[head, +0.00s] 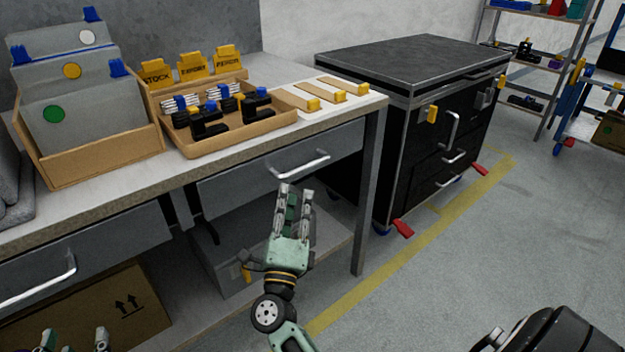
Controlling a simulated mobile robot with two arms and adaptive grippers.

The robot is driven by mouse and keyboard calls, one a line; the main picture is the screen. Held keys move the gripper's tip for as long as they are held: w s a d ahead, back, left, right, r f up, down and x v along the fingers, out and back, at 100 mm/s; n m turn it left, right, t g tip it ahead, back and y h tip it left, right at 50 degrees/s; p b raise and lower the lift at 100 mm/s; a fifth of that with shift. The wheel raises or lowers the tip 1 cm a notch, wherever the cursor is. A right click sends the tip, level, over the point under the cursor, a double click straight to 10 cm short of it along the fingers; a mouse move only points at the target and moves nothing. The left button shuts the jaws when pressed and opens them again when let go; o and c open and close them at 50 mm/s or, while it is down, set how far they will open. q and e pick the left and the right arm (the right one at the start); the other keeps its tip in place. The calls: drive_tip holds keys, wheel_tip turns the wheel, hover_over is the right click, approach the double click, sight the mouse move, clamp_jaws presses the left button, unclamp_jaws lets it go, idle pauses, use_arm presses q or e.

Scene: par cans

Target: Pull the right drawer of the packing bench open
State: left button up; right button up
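The packing bench (225,165) fills the left of the head view. Its right drawer (235,190) has a grey front with a silver bar handle (300,166) and looks shut. My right gripper (295,193) is just below and in front of that handle, fingers pointing up toward it. Its fingers are apart and hold nothing; a small gap to the handle seems to remain. My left gripper (73,340) shows only as fingertips at the bottom left edge, spread apart, below the left drawer's handle (40,284). The rest of it is out of frame.
On the bench top are a box of grey dividers (95,165), a tray of small parts (225,140) and yellow-labelled cards. A bench leg (370,190) stands right of the drawer. A black cabinet (440,140) stands farther right. The floor (450,250) in front is clear.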

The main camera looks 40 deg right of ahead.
sight(306, 165)
use_arm(q)
drive_tip(key=r, duration=0.1)
drive_tip(key=r+t, duration=0.1)
drive_tip(key=r, duration=0.1)
drive_tip(key=r+t, duration=0.1)
drive_tip(key=shift+s+d+r+b, duration=0.25)
drive_tip(key=shift+r+b, duration=0.05)
use_arm(e)
drive_tip(key=w+d+r, duration=0.1)
drive_tip(key=d, duration=0.1)
drive_tip(key=w+d+r+m, duration=0.1)
drive_tip(key=w+d, duration=0.1)
drive_tip(key=w+d+r+m+g+h, duration=0.1)
drive_tip(key=d+r, duration=0.1)
drive_tip(key=shift+w+d, duration=0.2)
drive_tip(key=shift+d, duration=0.1)
drive_tip(key=shift+c, duration=0.6)
clamp_jaws()
